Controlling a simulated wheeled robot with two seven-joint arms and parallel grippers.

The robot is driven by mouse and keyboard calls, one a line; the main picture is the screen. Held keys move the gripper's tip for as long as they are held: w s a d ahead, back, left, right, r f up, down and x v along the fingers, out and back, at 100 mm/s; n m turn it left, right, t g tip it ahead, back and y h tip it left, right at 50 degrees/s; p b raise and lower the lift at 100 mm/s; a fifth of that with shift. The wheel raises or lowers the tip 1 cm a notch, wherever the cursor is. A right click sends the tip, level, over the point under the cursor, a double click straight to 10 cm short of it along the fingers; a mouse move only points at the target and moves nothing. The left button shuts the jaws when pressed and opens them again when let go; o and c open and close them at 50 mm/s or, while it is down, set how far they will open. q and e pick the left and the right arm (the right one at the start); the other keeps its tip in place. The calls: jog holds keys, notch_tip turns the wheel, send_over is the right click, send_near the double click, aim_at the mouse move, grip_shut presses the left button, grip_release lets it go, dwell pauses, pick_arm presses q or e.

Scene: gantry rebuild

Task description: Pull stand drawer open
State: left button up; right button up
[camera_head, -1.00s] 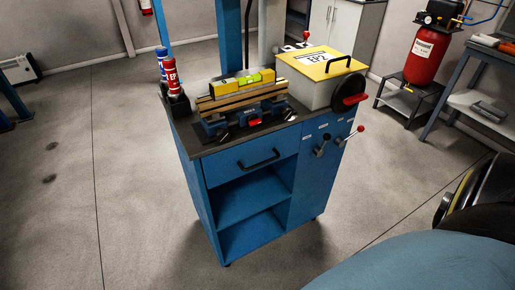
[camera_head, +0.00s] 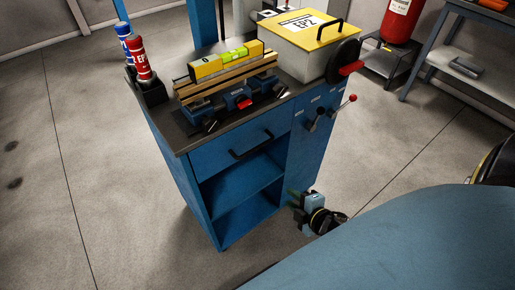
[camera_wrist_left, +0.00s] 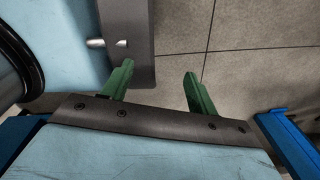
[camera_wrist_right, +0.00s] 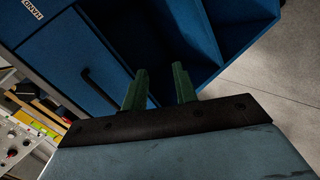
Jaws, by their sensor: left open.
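The blue stand (camera_head: 190,190) is upright in the middle of the head view. Its drawer (camera_head: 212,158) is at the top left of its front, above two open shelves, and looks shut. The drawer's black bar handle (camera_head: 250,148) also shows in the right wrist view (camera_wrist_right: 99,88), left of the fingers. My right gripper (camera_head: 294,198) is at the stand's lower right front, apart from the handle. Its green fingers (camera_wrist_right: 160,85) are apart with nothing between them. My left gripper (camera_wrist_left: 158,80) is open and empty over bare floor, outside the head view.
A vise (camera_head: 235,100) with a yellow level (camera_head: 225,62), a yellow-lidded box (camera_head: 300,50) and spray cans (camera_head: 140,62) stand on top. Levers (camera_head: 335,108) stick out at the front right. A red compressor tank (camera_head: 400,18) stands behind right. Floor left is clear.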

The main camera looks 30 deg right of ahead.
aim_at(257, 147)
jog(key=w+a+r+n+t+y, duration=0.1)
jog(key=w+r+n+t, duration=0.25)
jog(key=r, duration=0.85)
pick_arm(q)
jog(key=shift+w+a+f+b, duration=0.75)
jog(key=shift+w+a, duration=0.1)
jog(key=shift+a, duration=0.2)
pick_arm(e)
jog(key=shift+n, duration=0.45)
jog(key=shift+w+a+f, duration=0.25)
jog(key=shift+w+f, duration=0.15)
jog(key=shift+w, duration=1.7)
jog(key=shift+w+a+f, duration=0.2)
jog(key=shift+w+f, duration=0.15)
jog(key=shift+w, duration=1.75)
jog(key=shift+w+a+f, duration=0.25)
jog(key=shift+w+f, duration=0.15)
jog(key=shift+w, duration=1.7)
grip_shut()
